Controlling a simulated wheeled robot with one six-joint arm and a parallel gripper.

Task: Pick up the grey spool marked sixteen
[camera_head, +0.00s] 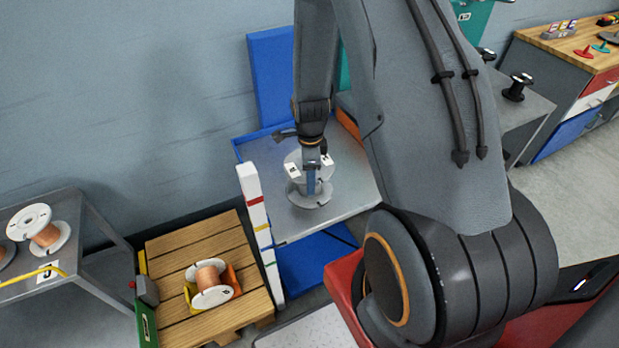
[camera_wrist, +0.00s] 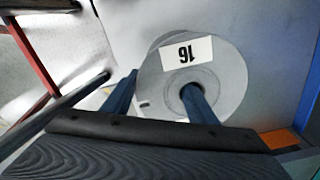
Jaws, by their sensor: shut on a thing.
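The grey spool (camera_head: 323,197) stands upright on a metal-topped table (camera_head: 351,196) in the head view. In the wrist view the spool (camera_wrist: 226,70) shows its upper flange with a white label (camera_wrist: 187,53) reading 16, upside down. My gripper (camera_head: 312,178) comes down onto the spool from above.
A white post with coloured bands (camera_head: 255,222) rises close left of the spool. A blue panel (camera_head: 271,78) stands behind the table. A copper-wound spool (camera_head: 212,279) lies on a wooden pallet (camera_head: 186,247). More copper spools (camera_head: 45,229) are on a rack at far left.

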